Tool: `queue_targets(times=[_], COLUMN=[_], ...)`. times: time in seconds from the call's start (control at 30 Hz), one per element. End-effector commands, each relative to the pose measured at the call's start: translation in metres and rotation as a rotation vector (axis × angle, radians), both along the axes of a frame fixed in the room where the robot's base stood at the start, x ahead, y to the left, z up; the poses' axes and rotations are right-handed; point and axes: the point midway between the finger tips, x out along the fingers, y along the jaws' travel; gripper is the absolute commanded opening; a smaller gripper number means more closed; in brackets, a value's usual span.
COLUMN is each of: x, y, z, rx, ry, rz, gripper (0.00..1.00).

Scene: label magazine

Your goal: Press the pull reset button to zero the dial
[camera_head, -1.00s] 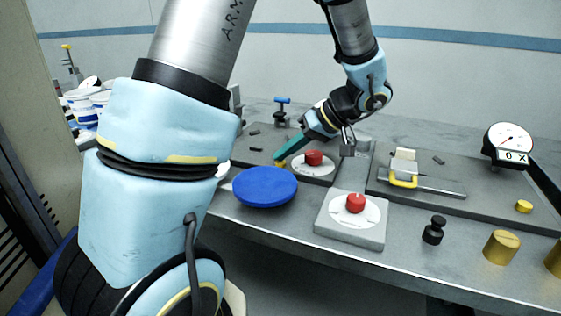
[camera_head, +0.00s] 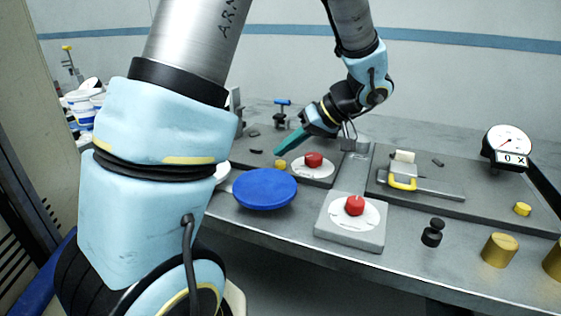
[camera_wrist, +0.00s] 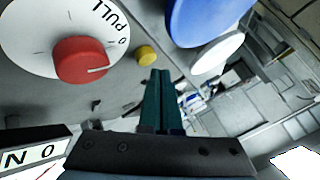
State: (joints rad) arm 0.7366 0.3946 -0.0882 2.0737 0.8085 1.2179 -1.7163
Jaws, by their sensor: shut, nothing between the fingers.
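The small yellow button (camera_head: 280,164) sits at the left of the white PULL dial (camera_head: 313,168) with its red knob (camera_head: 313,159). In the wrist view the yellow button (camera_wrist: 146,56) is beside the PULL dial (camera_wrist: 28,30), near its 0 mark. The red knob (camera_wrist: 80,60) has a white line pointing right; I cannot tell whether it lines up with the 0. My gripper (camera_head: 277,153) has its green fingers shut and empty, their tips just above the yellow button. The fingertips (camera_wrist: 161,72) are apart from the button in the wrist view.
A blue round disc (camera_head: 265,188) stands in front. Another red-knob dial box (camera_head: 350,235) is at the table's front. A yellow-handled slide (camera_head: 402,183), a round gauge (camera_head: 509,140), a second yellow button (camera_head: 522,209) and brass cylinders (camera_head: 500,250) lie to the right.

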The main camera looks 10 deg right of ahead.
Motion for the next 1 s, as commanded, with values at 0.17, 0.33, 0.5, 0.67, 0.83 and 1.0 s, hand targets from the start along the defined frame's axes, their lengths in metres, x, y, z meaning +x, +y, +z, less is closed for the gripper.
queue_targets(times=[0.17,0.33,0.5,0.67,0.83,1.0], x=[0.0,0.0,0.0,0.0,0.0,0.0], y=[0.0,0.0,0.0,0.0,0.0,0.0], z=[0.001,0.013,0.029,0.045,0.051,0.05], rx=[0.0,0.0,0.001,-0.001,0.0,0.0], ry=[0.0,-0.001,0.0,-0.001,0.0,0.0], rz=[0.0,0.0,0.001,0.0,0.0,0.0], gripper=[0.0,0.0,0.0,0.0,0.0,0.0])
